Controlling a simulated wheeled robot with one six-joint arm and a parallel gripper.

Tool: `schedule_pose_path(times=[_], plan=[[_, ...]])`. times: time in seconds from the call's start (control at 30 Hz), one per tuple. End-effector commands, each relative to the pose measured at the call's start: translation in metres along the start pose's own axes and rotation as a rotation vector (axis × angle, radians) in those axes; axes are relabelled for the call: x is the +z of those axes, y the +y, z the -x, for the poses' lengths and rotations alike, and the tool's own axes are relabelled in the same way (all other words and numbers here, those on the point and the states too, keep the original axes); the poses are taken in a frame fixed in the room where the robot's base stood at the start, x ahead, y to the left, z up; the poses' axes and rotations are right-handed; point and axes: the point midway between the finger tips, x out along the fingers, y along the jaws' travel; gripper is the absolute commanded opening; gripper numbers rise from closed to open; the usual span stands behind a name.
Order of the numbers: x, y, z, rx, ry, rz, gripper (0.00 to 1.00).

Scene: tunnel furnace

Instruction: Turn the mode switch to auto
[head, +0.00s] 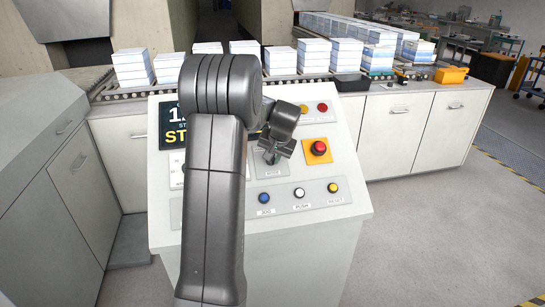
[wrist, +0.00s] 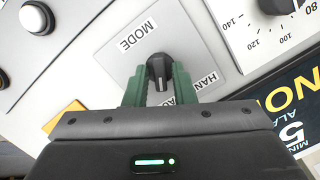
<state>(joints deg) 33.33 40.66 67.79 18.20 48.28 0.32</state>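The mode switch (wrist: 160,72) is a small black rotary knob on a light grey plate. In the wrist view the MODE label (wrist: 137,37) is on one side of it. In the head view my gripper (head: 271,156) is low over the panel's MODE plate (head: 273,172) and hides the knob.
Near it on the sloped panel are a red emergency button (head: 319,147) on yellow and a row of blue (head: 264,198), white (head: 299,192) and yellow (head: 333,187) buttons. A dial (wrist: 275,25) is close by. Stacked blocks (head: 133,67) stand on rollers behind. Floor at right is clear.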

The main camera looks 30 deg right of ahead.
Motion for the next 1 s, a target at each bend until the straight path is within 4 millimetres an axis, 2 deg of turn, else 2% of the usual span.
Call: schedule_pose_path(times=[0.33,0.47,0.57,0.8,1.0], plan=[[0.000,0.000,0.001,0.000,0.000,0.002,0.34],[0.000,0.000,0.010,0.000,0.001,0.002,0.34],[0.000,0.000,0.026,0.000,0.004,0.002,0.34],[0.000,0.000,0.082,-0.001,0.005,0.002,0.34],[0.000,0.001,0.119,0.000,0.003,0.001,0.34]])
